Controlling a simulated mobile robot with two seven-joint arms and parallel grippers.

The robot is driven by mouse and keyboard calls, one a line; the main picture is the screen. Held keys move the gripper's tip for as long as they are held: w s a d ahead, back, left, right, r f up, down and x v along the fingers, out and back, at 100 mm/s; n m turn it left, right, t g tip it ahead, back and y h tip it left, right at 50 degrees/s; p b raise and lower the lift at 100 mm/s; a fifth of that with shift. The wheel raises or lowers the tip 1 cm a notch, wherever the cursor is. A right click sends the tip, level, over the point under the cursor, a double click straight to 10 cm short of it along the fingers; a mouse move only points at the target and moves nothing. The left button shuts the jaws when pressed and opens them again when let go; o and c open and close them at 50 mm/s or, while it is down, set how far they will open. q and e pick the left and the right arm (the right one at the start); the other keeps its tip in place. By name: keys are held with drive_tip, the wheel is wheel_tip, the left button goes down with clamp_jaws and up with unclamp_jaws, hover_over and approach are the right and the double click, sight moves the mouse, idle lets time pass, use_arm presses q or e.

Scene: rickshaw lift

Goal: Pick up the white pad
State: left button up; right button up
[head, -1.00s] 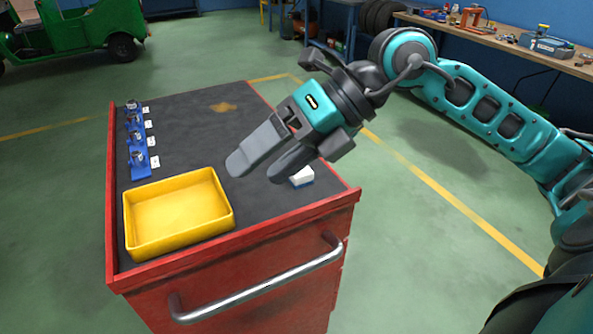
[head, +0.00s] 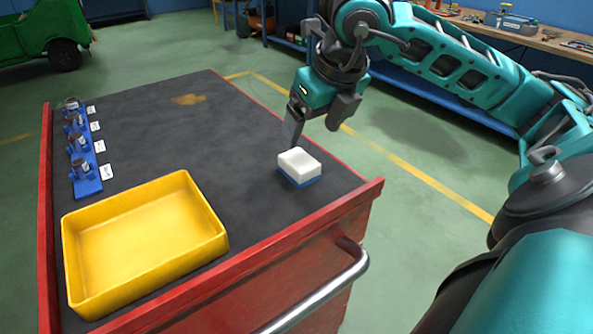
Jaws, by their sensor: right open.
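The white pad (head: 299,163) lies flat on the dark top of the red cart, near its right edge. It is a small block, white above with a blue layer below. My right gripper (head: 292,143) points down just behind the pad, with its fingertips close to the pad's far side. It is open and holds nothing. One finger partly hides the other, and I cannot tell whether the fingertips touch the cart top. My left gripper is not in view.
A yellow tray (head: 217,246) stands at the cart's front left. A blue rack (head: 88,187) with several metal parts and white labels lies along the left edge. The cart's raised red rim (head: 305,228) runs near the pad. The middle of the top is clear.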

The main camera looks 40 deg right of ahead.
sight(299, 159)
drive_tip(key=x, duration=0.3)
drive_tip(key=shift+a, duration=0.1)
drive_tip(key=shift+w+f, duration=0.15)
drive_tip(key=shift+f, duration=0.35)
drive_tip(key=x, duration=0.5)
drive_tip(key=shift+a+b, duration=0.2)
drive_tip(key=shift+b, duration=0.15)
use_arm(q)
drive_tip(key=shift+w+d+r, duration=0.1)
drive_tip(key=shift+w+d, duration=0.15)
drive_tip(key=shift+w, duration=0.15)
use_arm(e)
drive_tip(key=shift+c, duration=0.3)
drive_tip(key=c, duration=1)
drive_tip(key=shift+r, duration=0.1)
